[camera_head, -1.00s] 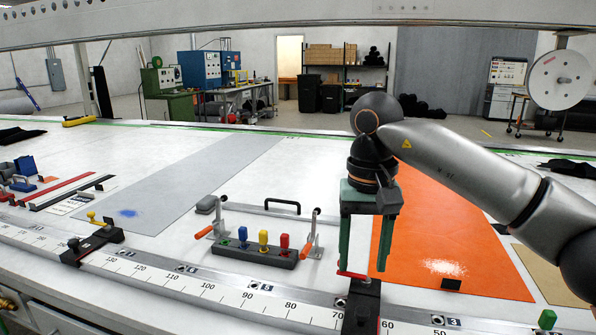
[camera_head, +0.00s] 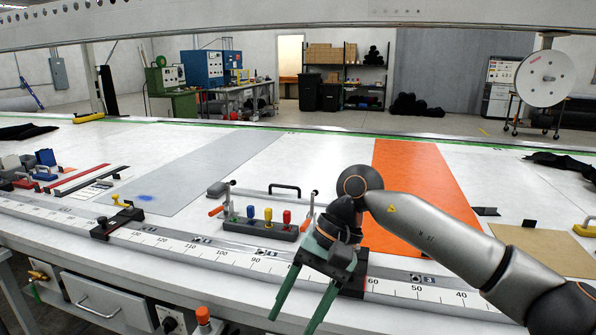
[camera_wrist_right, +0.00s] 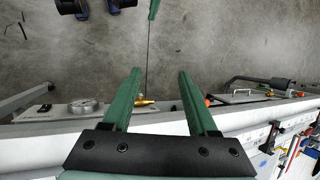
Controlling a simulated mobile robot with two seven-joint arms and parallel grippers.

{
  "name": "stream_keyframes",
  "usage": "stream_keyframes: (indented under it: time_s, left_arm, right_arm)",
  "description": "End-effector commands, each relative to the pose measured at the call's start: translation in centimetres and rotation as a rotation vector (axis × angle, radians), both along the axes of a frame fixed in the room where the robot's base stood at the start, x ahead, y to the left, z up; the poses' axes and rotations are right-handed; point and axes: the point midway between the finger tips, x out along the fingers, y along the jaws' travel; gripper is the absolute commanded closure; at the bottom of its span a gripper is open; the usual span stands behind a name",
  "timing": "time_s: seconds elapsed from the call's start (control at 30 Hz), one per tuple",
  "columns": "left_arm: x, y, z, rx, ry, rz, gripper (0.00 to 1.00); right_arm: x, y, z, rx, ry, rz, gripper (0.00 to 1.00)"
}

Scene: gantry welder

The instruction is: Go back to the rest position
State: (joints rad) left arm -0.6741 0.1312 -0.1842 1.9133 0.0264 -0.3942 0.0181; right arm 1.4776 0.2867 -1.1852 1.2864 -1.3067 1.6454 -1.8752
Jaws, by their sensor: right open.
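My right gripper (camera_head: 292,322) hangs in front of the table's front edge, its two green fingers apart and pointing down and to the left. Nothing shows between the fingers. In the right wrist view, the open fingers (camera_wrist_right: 158,74) reach out over the grey floor past the table edge. A black stop block (camera_head: 355,282) on the ruler rail (camera_head: 215,258) is partly hidden behind the gripper. My left gripper is not in view.
A rack with blue, yellow and red pieces (camera_head: 263,226) stands between toggle clamps behind the rail. An orange sheet (camera_head: 420,180) and a grey sheet (camera_head: 190,175) lie on the white table. A drawer (camera_head: 95,300) is under the front edge.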

Motion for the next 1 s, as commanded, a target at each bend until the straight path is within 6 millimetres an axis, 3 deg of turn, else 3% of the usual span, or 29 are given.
stream_keyframes:
  time_s: [0.1, 0.2, 0.3, 0.43, 0.57, 0.67, 0.77, 0.93, 0.97, 1.0]
  left_arm:
    - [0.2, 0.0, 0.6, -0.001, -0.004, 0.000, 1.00]
    - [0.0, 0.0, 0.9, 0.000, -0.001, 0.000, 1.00]
    - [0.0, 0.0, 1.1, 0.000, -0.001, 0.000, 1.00]
    - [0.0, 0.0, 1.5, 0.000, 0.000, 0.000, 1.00]
    - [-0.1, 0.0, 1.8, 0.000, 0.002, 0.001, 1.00]
    - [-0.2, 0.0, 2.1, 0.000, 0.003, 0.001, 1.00]
    - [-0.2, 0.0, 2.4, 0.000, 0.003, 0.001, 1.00]
    - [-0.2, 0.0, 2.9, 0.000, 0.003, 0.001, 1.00]
    - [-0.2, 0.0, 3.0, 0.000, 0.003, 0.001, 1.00]
    - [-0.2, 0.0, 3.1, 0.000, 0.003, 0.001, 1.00]
  right_arm:
    - [-2.9, 4.4, -1.2, 0.197, 0.216, -0.108, 0.41]
    - [-5.0, 7.6, -0.8, 0.360, 0.443, -0.229, 0.41]
    - [-6.3, 9.8, 0.3, 0.504, 0.698, -0.367, 0.41]
    - [-6.4, 11.1, 2.0, 0.657, 1.063, -0.554, 0.41]
    - [-4.8, 10.6, 3.0, 0.777, 1.460, -0.745, 0.41]
    - [-3.0, 9.1, 2.6, 0.845, 1.784, -0.887, 0.41]
    - [-1.0, 6.8, 1.1, 0.897, 2.119, -1.021, 0.41]
    - [1.4, 1.6, -4.6, 0.957, 2.711, -1.218, 0.41]
    - [1.6, 0.6, -5.9, -0.911, -2.667, 1.178, 0.41]
    - [1.6, -0.9, -7.9, -0.842, -2.560, 1.107, 0.41]
